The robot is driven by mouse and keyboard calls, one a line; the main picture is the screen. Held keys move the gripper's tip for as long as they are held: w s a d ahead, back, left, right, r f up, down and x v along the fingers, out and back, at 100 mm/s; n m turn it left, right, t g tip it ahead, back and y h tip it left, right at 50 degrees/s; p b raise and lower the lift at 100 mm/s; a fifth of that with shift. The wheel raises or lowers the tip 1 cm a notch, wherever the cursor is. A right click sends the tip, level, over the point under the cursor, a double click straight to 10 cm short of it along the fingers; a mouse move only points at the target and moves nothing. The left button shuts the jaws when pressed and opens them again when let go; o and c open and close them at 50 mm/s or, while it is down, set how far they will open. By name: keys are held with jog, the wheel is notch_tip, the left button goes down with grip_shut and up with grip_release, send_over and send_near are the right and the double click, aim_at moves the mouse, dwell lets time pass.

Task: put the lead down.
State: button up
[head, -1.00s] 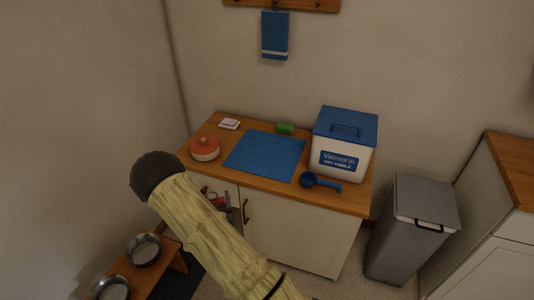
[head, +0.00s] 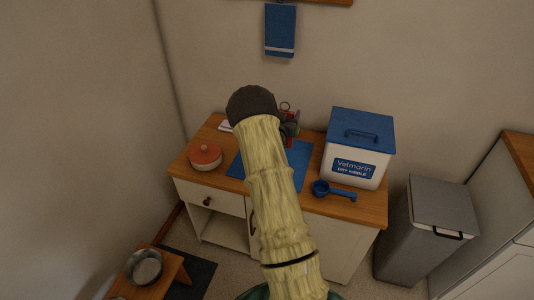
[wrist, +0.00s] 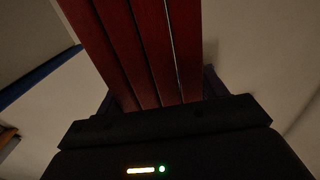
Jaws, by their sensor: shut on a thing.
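The lead (wrist: 150,50) shows in the wrist view as several dark red straps side by side, held between the fingers of my gripper (wrist: 160,98). In the head view a small red part of the lead (head: 293,130) and a metal ring show just right of my arm, in front of the far part of the blue mat (head: 245,165). My gripper (head: 288,128) is mostly hidden behind my arm there. I cannot tell whether the lead touches the mat or hangs above it.
The mat lies on a wooden-topped cabinet (head: 225,195). A blue towel (head: 280,30) hangs above. A grey trash bin (head: 425,235) stands right of the cabinet.

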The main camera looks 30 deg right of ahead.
jog(key=shift+w+d+r, duration=0.1)
jog(key=shift+d+r, duration=0.2)
jog(key=shift+d, duration=0.35)
jog(key=shift+w+d+r, duration=0.1)
jog(key=shift+d+r, duration=0.2)
jog(key=shift+d, duration=0.3)
jog(key=shift+s, duration=0.1)
notch_tip(320, 180, down, 6)
jog(key=shift+f, duration=0.15)
jog(key=shift+f, duration=1.85)
